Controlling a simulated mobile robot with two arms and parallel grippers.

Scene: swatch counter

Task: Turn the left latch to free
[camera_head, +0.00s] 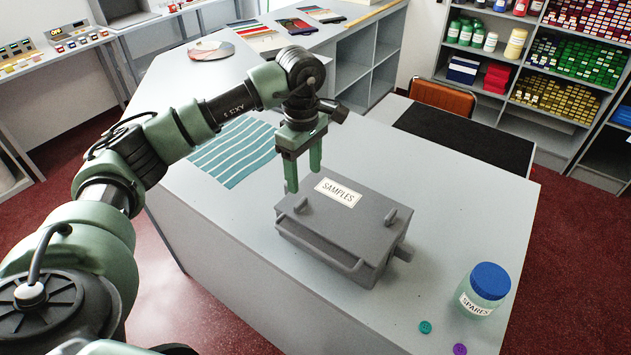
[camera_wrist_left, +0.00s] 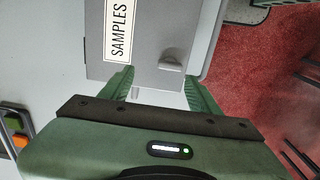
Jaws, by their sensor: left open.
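The grey sample box (camera_head: 335,235) stands closed on the counter, with a white SAMPLES label (camera_head: 338,192) on its lid. The left latch (camera_head: 300,205) is a small grey tab near the lid's front left corner. It also shows in the left wrist view (camera_wrist_left: 172,60), just beyond the fingertips. A similar right latch (camera_head: 391,216) sits near the front right. My left gripper (camera_head: 304,178) is open and empty, pointing down over the left end of the box, apart from the left latch. It also shows in the left wrist view (camera_wrist_left: 158,84). My right gripper is out of view.
A SPARES jar (camera_head: 485,290) with a blue lid stands at the right, near a teal button (camera_head: 425,327) and a purple button (camera_head: 459,349). A striped teal cloth (camera_head: 232,152) lies behind my left arm.

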